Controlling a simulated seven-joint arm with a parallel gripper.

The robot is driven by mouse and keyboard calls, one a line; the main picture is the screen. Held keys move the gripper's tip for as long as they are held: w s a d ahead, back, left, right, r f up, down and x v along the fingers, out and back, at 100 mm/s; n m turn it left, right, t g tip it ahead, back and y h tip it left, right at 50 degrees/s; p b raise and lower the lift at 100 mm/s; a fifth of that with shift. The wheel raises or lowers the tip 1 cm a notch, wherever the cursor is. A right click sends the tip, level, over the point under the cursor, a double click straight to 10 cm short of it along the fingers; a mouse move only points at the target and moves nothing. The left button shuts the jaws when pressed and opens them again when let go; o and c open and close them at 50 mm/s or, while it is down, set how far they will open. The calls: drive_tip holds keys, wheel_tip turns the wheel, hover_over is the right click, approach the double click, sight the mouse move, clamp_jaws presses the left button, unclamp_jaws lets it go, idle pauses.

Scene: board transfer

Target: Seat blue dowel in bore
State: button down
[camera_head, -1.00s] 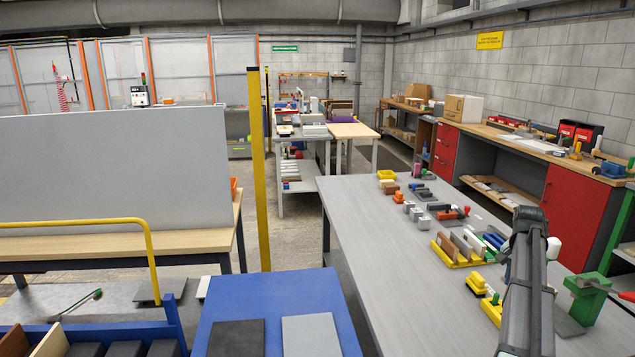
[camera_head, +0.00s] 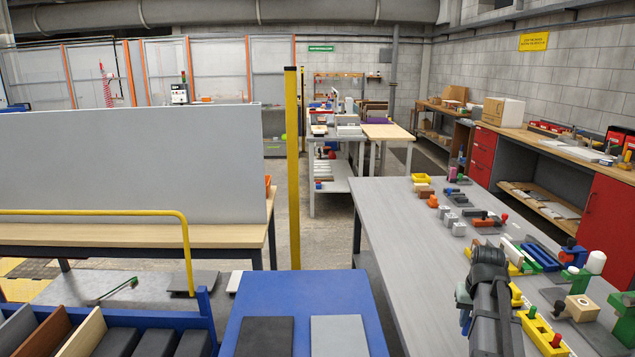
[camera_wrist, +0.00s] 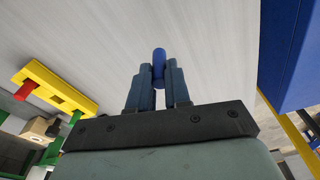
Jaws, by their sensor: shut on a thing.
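The blue dowel (camera_wrist: 159,63) is held upright in the wrist picture between the fingers of my gripper (camera_wrist: 159,76), with its rounded end sticking out past the fingertips. In the head view my arm hides most of my gripper, and a small blue patch beside it may be the dowel. A wooden block (camera_head: 581,308) with a round feature on it stands on the table at the right of my arm. It also shows at the left of the wrist view (camera_wrist: 36,129), with a dark hole. I cannot tell for sure that this is the bore. The dowel is apart from it.
A yellow block with a red peg (camera_wrist: 66,95) lies near the wooden block. Several fixtures and a yellow rack line the grey table's (camera_head: 400,225) right side. Bare tabletop lies left of my arm. A blue surface (camera_head: 306,290) stands beyond the table's left edge.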

drive_tip(key=w+a+f+n, duration=0.2)
drive_tip(key=a+n, duration=0.1)
drive_tip(key=a, duration=1.5)
drive_tip(key=s+a+r+m, duration=0.1)
drive_tip(key=s+a+r, duration=0.15)
drive_tip(key=a, duration=0.65)
drive_tip(key=s+a+r, duration=0.1)
drive_tip(key=a+r, duration=0.3)
drive_tip(key=a, duration=0.4)
drive_tip(key=s+a+r+m, duration=0.1)
drive_tip(key=a+r, duration=0.2)
drive_tip(key=a, duration=0.6)
drive_tip(key=shift+s+d+f, duration=0.1)
drive_tip(key=shift+d+f, duration=0.05)
drive_tip(key=shift+f, duration=4.7)
drive_tip(key=shift+f, duration=0.1)
drive_tip(key=c, duration=1.5)
unclamp_jaws()
drive_tip(key=o, duration=0.4)
